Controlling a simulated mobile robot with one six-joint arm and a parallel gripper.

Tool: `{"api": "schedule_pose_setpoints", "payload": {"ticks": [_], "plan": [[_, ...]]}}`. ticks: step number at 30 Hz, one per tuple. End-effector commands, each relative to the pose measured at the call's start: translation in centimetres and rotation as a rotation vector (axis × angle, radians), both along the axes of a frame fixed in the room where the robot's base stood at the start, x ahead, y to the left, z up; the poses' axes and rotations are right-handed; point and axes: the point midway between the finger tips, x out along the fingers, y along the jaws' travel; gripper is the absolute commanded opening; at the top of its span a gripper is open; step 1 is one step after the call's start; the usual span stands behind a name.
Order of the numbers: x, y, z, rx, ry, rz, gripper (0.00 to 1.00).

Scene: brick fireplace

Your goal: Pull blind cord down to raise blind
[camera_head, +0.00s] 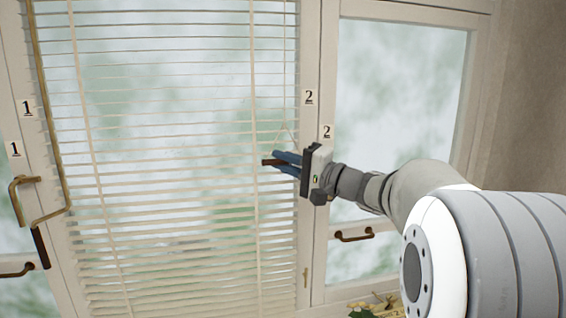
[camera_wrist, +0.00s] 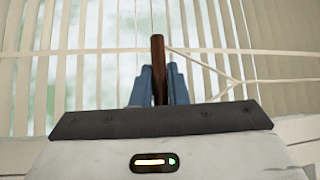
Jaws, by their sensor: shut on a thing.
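The slatted blind (camera_head: 170,130) hangs lowered over the left window, its slats packed closer near the bottom. Thin pale cords run down its right side and meet near my gripper. My gripper (camera_head: 283,162) is in front of the blind's right edge, shut on a dark brown wooden cord handle (camera_head: 268,162). In the wrist view the handle (camera_wrist: 158,65) stands between the blue fingers (camera_wrist: 160,88), and a pale cord (camera_wrist: 205,62) forms a triangle to its right.
A brass crank rod (camera_head: 52,120) with a dark grip runs down the left frame. A brass window handle (camera_head: 354,235) is on the right window. Green leaves (camera_head: 375,308) show at the bottom edge. The window frame post (camera_head: 309,130) stands close behind my gripper.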

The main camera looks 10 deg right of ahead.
Motion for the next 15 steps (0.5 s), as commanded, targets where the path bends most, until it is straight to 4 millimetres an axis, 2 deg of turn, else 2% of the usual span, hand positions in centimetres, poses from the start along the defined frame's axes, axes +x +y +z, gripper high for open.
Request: {"api": "schedule_pose_setpoints", "payload": {"ticks": [9, 15], "plan": [[0.0, 0.0, -0.1, 0.0, 0.0, 0.001, 0.0], [0.0, 0.1, -1.1, -0.001, 0.002, 0.002, 0.0]]}}
